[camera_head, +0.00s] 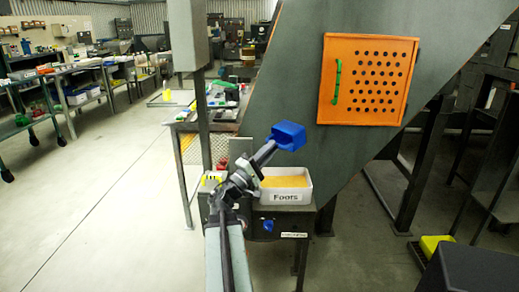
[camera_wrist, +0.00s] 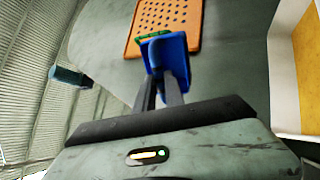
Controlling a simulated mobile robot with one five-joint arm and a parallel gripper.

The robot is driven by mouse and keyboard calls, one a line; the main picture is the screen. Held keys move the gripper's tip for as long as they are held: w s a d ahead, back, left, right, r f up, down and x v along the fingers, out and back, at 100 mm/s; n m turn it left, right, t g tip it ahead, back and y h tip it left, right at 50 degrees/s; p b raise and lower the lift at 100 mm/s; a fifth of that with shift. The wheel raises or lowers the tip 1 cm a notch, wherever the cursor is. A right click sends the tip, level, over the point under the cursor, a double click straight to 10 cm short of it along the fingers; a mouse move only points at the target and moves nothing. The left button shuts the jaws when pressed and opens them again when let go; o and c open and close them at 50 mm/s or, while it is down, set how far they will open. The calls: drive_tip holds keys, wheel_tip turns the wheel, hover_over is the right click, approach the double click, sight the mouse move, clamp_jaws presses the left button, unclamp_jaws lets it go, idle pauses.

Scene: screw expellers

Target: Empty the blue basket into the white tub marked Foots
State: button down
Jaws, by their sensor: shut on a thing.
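The blue basket (camera_head: 289,135) is up in the air, above and a little behind the white tub marked Foots (camera_head: 285,197). It looks tilted, and I cannot see what is inside it. My gripper (camera_head: 272,148) is shut on the basket; the wrist view shows the dark fingers (camera_wrist: 163,78) meeting the basket's near side (camera_wrist: 174,52). The tub stands on a dark stand and holds a yellow-tan material (camera_head: 284,182). The tub's white wall (camera_wrist: 287,75) seems to show at the right of the wrist view.
An orange perforated door (camera_head: 390,82) with a green handle (camera_head: 337,80) is on the sloping grey machine side behind the basket. A dark post (camera_head: 202,115) rises left of my arm. A blue knob (camera_head: 268,226) is below the tub. Open floor (camera_head: 90,205) lies left.

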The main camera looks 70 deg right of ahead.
drive_tip(key=d+r+t+y+p, duration=0.2)
drive_tip(key=r+y+p, duration=0.3)
drive_tip(key=p, duration=1)
drive_tip(key=s+d+r+t+y+p, duration=0.1)
drive_tip(key=r+y+p, duration=0.4)
drive_tip(key=p, duration=1.1)
drive_tip(key=s+d+r+t+y+p, duration=0.1)
drive_tip(key=d+r+t+y+p, duration=0.2)
drive_tip(key=p, duration=1.3)
wheel_tip(320, 180, up, 2)
drive_tip(key=shift+s+d+r+t+y, duration=0.1)
drive_tip(key=shift+t+y, duration=0.35)
drive_tip(key=shift+y, duration=0.45)
drive_tip(key=shift+d+t+y, duration=0.1)
drive_tip(key=shift+t+y, duration=0.35)
drive_tip(key=shift+y, duration=0.45)
drive_tip(key=shift+s+d+r+t+y+p, duration=0.2)
drive_tip(key=shift+d+t+y+p, duration=0.25)
drive_tip(key=shift+y+p, duration=0.35)
drive_tip(key=shift+s+d, duration=0.1)
drive_tip(key=shift+s, duration=0.05)
drive_tip(key=shift+f+y, duration=0.15)
drive_tip(key=shift+y, duration=0.25)
